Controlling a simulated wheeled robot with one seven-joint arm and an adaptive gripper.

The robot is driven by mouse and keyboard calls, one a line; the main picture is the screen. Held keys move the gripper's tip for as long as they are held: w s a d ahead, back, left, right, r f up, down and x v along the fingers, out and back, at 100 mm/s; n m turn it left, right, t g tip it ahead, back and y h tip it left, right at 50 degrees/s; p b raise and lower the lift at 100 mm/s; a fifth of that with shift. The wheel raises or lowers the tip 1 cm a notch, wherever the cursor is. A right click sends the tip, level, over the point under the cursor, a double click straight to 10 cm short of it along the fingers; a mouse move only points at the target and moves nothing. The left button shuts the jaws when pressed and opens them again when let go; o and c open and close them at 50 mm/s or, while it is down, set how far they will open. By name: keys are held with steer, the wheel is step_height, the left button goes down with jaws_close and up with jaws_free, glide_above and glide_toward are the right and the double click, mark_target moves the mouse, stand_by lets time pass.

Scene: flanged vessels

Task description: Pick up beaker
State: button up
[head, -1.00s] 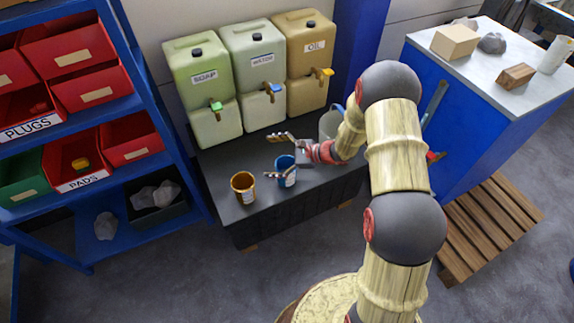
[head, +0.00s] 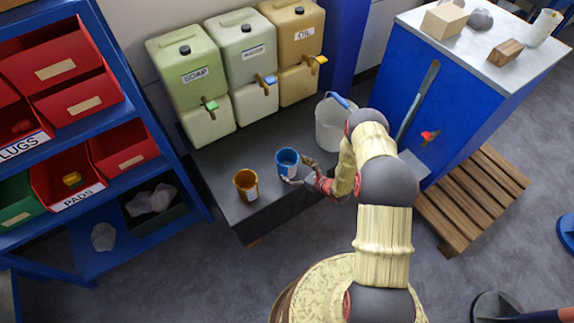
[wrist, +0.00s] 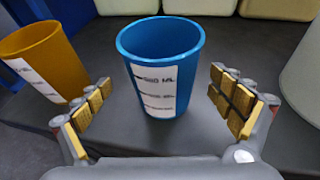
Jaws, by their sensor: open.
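A blue beaker (head: 287,161) with a white label stands upright on the dark bench top. In the wrist view the blue beaker (wrist: 160,65) is centred just beyond and between the open fingers of my gripper (wrist: 160,110); I see no finger touching it. An orange-brown beaker (head: 246,184) with a white label stands to its left, and it also shows at the left of the wrist view (wrist: 42,62). In the head view my gripper (head: 300,178) is at the blue beaker's front right, its fingers partly small and hard to make out.
The dark bench (head: 235,160) holds soap (head: 190,80), water (head: 245,65) and oil (head: 298,50) containers at the back. A pale bucket (head: 328,125) stands right of the blue beaker. Blue shelving (head: 130,90) is at the left. A blue cabinet (head: 460,110) and wooden pallet (head: 475,205) are at the right.

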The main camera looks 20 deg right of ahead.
steer(key=b+x, duration=0.1)
steer(key=x, duration=0.4)
steer(key=shift+w+d+f, duration=0.1)
steer(key=shift+d+f, duration=0.05)
steer(key=shift+f, duration=0.05)
steer(key=shift+r, duration=0.1)
steer(key=c, duration=1.4)
